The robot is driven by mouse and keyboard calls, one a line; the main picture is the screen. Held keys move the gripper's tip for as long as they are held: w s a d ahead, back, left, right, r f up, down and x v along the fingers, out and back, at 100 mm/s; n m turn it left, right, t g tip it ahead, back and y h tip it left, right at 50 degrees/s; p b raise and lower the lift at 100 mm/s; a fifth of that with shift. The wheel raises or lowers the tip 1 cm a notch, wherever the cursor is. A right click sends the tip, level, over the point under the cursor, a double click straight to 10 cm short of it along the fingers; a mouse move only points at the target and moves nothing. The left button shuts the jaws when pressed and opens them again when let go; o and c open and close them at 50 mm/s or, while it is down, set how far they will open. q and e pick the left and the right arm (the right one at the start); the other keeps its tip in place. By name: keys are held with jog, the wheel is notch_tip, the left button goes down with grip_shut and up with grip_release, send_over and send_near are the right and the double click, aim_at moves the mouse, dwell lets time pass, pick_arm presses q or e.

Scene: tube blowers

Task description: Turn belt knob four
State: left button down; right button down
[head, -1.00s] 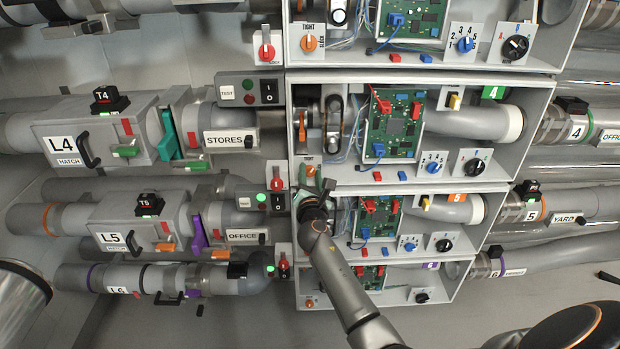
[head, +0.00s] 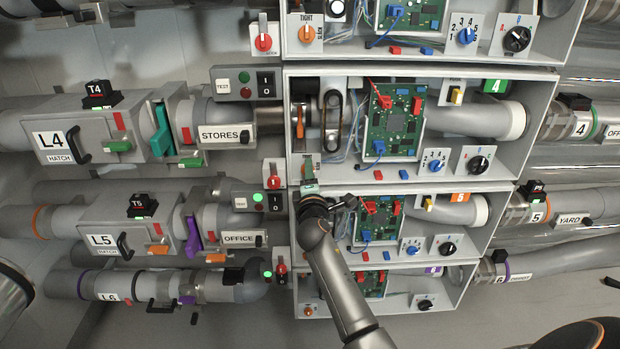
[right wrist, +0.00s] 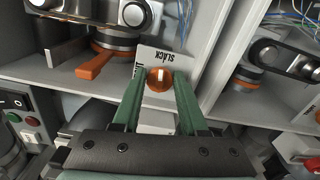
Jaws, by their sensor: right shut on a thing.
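Belt knob four (right wrist: 157,84) is a round orange knob with a pale mark, on a white plate (right wrist: 178,57) lettered SLACK. My right gripper (right wrist: 159,88) has its green fingers around the knob, one on each side, and is shut on it in the right wrist view. In the head view my right gripper (head: 309,187) is at the lower left corner of the unit-four box (head: 400,183) and hides the knob. My left gripper is not in view.
A red switch (head: 273,182) sits just left of the gripper. An orange lever (right wrist: 95,64) lies left of the knob in the right wrist view. A green circuit board (head: 396,122) and loose wires are inside the box. The unit-five box lies below.

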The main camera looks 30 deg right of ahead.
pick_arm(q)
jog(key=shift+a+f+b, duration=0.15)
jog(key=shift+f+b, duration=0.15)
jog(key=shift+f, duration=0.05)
pick_arm(e)
jog(key=shift+m, duration=0.8)
jog(key=c, duration=0.7)
grip_release()
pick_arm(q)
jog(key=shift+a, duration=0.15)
pick_arm(e)
jog(key=shift+s, duration=0.15)
